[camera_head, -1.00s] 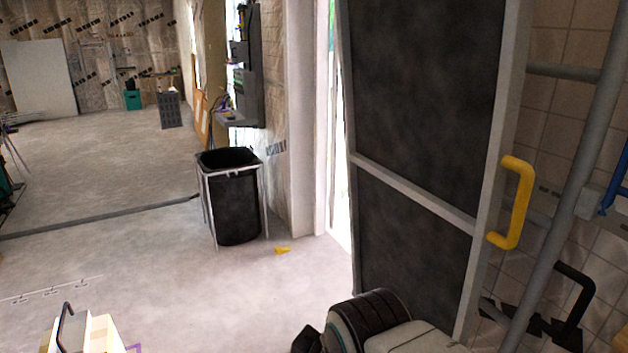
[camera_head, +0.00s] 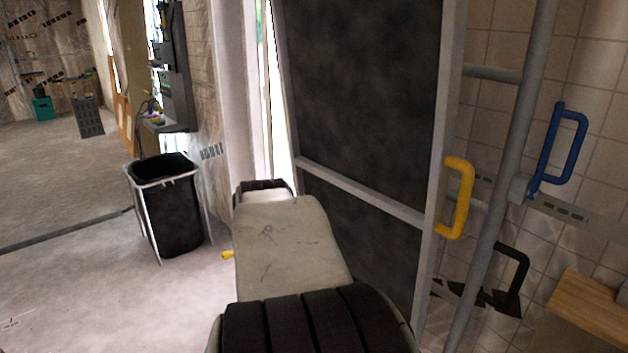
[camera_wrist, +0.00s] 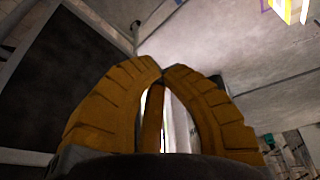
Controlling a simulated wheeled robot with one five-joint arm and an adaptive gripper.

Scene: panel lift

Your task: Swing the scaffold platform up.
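The scaffold platform (camera_head: 360,90) is a dark panel in a grey frame with a crossbar. It stands near upright in the right half of the head view. A yellow handle (camera_head: 459,198) is on its right frame edge. A dark panel with a grey edge, apparently the platform, also shows at left in the wrist view (camera_wrist: 60,75). My gripper (camera_wrist: 167,70) has ribbed yellow fingers whose tips nearly meet, with nothing seen held. The gripper appears apart from the handle.
Grey scaffold tubes (camera_head: 515,130) stand right of the platform, with a blue handle (camera_head: 561,150) and a black handle (camera_head: 514,270) nearby. A wooden top (camera_head: 595,305) is at lower right. A black bin (camera_head: 172,215) stands at left. Floor beyond is open.

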